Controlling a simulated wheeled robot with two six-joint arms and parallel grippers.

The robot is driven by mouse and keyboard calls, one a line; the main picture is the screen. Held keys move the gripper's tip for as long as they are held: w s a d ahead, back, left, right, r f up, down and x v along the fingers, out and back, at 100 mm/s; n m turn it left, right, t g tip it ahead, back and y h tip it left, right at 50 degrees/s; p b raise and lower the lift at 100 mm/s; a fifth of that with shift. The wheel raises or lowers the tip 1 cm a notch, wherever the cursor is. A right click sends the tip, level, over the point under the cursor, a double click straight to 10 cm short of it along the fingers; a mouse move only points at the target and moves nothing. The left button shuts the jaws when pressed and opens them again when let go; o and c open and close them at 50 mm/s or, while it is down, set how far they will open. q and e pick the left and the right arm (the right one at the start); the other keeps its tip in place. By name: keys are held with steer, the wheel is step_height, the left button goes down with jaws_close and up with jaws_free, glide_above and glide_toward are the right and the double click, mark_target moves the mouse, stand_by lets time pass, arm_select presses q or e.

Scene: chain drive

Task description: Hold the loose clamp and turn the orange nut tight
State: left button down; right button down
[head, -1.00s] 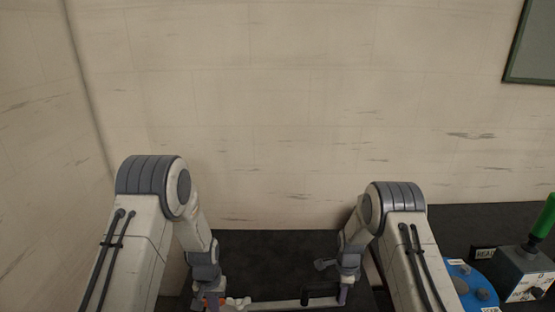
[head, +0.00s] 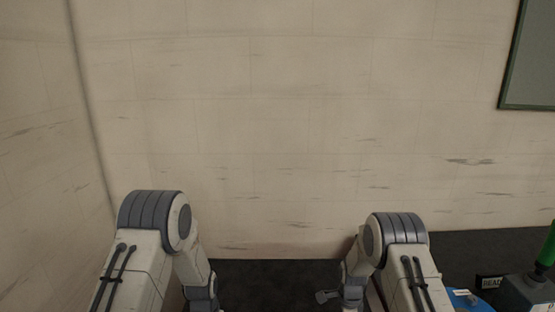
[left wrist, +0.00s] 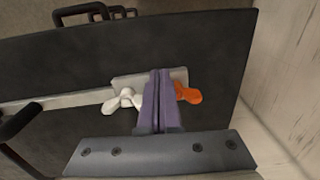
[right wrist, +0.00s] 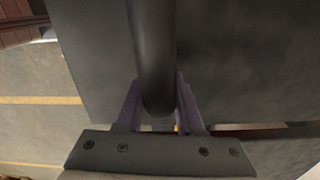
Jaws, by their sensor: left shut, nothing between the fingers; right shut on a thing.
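The orange nut (left wrist: 188,94), a wing nut, shows in the left wrist view just right of my left gripper (left wrist: 160,74). The gripper's purple fingers are shut with nothing between them, in front of a pale metal plate (left wrist: 178,76). I cannot tell whether they touch the plate or nut. A white wing nut (left wrist: 125,100) sits left of the fingers. In the right wrist view my right gripper (right wrist: 158,88) is shut on a thick dark handle (right wrist: 153,40). Whether this handle belongs to the loose clamp is not clear.
A pale bar (left wrist: 62,103) runs left from the plate over the dark tabletop (left wrist: 215,50). Black handles stand at the left (left wrist: 18,122) and far edge (left wrist: 82,12). A wall rises beyond the table. A box with a green handle (head: 547,245) stands far right.

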arm_select(q)
steer(key=shift+w+a, duration=0.15)
steer(key=shift+w, duration=0.25)
steer(key=shift+s+a, duration=0.15)
steer(key=shift+a, duration=0.15)
stand_by(0.7)
steer(key=shift+a, duration=1.1)
steer(key=shift+a, duration=0.25)
steer(key=shift+s+a, duration=0.15)
steer(key=shift+s, duration=0.1)
step_height(320, 180, up, 6)
stand_by(0.5)
